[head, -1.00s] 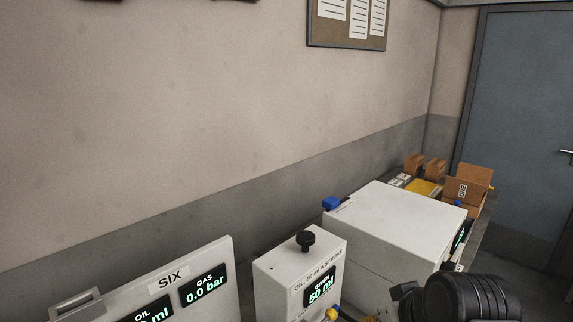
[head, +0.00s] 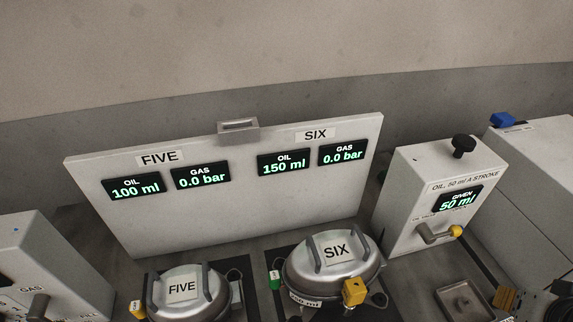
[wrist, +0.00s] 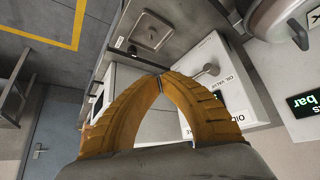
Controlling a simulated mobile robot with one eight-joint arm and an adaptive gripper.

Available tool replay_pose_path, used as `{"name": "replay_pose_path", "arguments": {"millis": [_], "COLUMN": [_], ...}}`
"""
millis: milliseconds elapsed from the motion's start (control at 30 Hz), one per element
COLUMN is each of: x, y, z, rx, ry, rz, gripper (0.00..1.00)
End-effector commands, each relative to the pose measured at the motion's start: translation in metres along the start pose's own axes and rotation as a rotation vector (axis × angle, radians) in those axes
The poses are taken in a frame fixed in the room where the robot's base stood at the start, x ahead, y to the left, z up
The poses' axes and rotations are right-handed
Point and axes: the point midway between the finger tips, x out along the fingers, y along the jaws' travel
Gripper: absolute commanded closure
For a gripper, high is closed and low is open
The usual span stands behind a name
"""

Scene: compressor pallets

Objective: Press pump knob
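The black pump knob (head: 463,144) stands up on top of the white oil pump box (head: 408,190), labelled "OIL, 50 ml A STROKE", at the right of the head view. The knob cannot be made out in the wrist view.
A display board (head: 240,209) reads FIVE 100 ml, 0.0 bar and SIX 150 ml, 0.0 bar. Metal vessels FIVE (head: 208,280) and SIX (head: 362,266) stand before it. A square metal tray (head: 465,301) lies before the pump. A white cabinet (head: 540,165) is at right.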

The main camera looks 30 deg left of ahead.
Motion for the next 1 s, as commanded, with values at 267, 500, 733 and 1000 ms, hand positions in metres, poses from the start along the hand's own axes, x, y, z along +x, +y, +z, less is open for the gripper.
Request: {"name": "replay_pose_path", "arguments": {"millis": [267,500,733,1000], "x": [0.0,0.0,-0.005,-0.043], "y": [0.0,0.0,-0.002,-0.024], "z": [0.0,0.0,-0.007,-0.092], "rx": [0.0,0.0,-0.01,-0.155], "ry": [0.0,0.0,-0.003,-0.022], "rz": [0.0,0.0,-0.01,-0.142], "gripper": [1.0,1.0,1.0,1.0]}}
